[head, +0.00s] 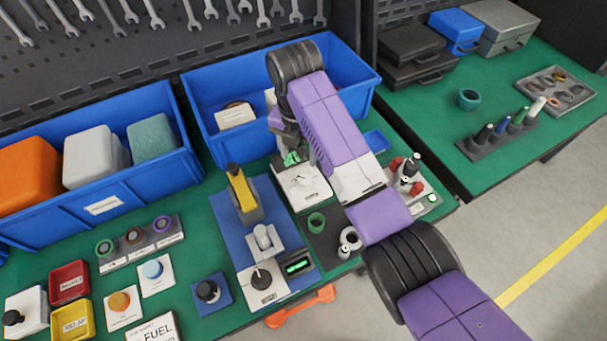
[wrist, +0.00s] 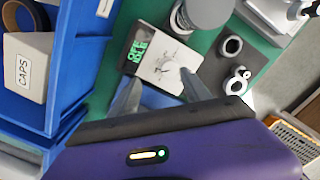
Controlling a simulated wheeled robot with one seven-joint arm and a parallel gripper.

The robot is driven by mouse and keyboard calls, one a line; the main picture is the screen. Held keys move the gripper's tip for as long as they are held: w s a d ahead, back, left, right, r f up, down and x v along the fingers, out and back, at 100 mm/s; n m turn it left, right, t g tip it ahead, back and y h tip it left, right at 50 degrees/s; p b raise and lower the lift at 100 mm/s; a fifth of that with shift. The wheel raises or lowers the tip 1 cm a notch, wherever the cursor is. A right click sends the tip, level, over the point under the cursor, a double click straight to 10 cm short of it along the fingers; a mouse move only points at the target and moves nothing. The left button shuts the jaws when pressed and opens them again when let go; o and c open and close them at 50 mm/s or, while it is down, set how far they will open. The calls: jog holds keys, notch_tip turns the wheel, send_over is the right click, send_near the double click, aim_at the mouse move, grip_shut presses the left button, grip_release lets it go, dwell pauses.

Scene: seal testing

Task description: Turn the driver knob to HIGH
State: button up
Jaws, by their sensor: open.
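In the head view, my arm partly hides the gripper (head: 289,143) and the box's far side. The knob's setting cannot be told.
A second unit with a black knob (head: 262,278) and green display (head: 298,266) stands at front left. A blue bin (head: 205,135) is behind; in the wrist view its wall (wrist: 75,65) is close on the left.

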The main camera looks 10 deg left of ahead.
aim_at(304, 180)
jog(key=shift+s+d+f+n+g+h, duration=0.1)
jog(key=shift+s+d+n+g+h, duration=0.3)
jog(key=shift+s+n, duration=0.4)
jog(key=shift+d+f, duration=0.1)
jog(key=shift+f, duration=0.1)
notch_tip(304, 180, down, 7)
jog(key=shift+d+f+p, duration=0.15)
jog(key=shift+f+p, duration=0.05)
jog(key=shift+p, duration=0.25)
jog(key=shift+c, duration=0.2)
grip_shut()
